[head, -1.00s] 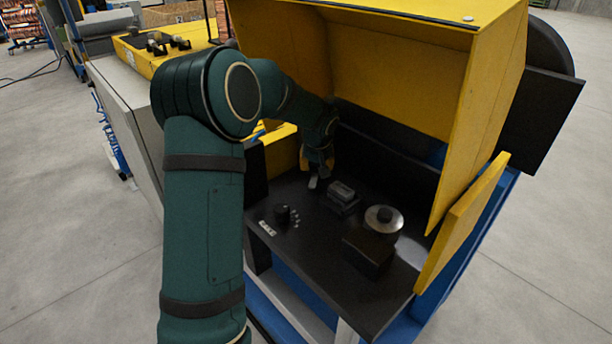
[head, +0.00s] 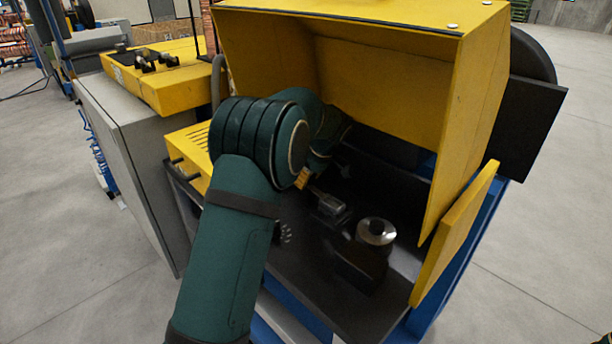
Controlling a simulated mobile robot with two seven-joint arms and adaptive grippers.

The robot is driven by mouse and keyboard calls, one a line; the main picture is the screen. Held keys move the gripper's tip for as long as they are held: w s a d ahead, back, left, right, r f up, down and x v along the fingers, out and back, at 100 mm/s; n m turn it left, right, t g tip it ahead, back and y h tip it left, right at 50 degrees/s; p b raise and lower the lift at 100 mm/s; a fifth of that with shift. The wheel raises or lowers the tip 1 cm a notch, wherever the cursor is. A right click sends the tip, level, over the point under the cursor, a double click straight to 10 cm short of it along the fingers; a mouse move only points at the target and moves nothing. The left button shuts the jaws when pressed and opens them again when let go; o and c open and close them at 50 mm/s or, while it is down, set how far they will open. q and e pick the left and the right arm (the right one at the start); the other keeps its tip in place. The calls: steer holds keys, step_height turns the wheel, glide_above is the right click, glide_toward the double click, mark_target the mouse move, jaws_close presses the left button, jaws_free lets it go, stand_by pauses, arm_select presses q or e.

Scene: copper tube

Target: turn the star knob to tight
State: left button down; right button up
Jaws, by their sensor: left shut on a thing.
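My left gripper (head: 306,183) is inside the yellow-hooded machine, at the left of a small grey metal block (head: 331,206). Only a yellow part of it and a thin pale edge show past my teal arm. It is shut, and what it holds is mostly hidden; by its place this is the star knob, whose shape and turn I cannot make out. My right gripper is not in view.
A round metal disc with a dark hub (head: 376,231) sits on a black block. The yellow hood (head: 360,75) and side flap (head: 453,235) close in above and at the right. My arm partly covers the front dial marks (head: 286,233).

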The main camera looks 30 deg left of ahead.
arm_select(q)
steer(key=shift+s+f+n+g, duration=0.1)
steer(key=shift+n+g, duration=0.2)
steer(key=shift+n, duration=0.3)
steer(key=c, duration=0.5)
jaws_free()
steer(key=shift+a, duration=0.1)
steer(key=v, duration=1.2)
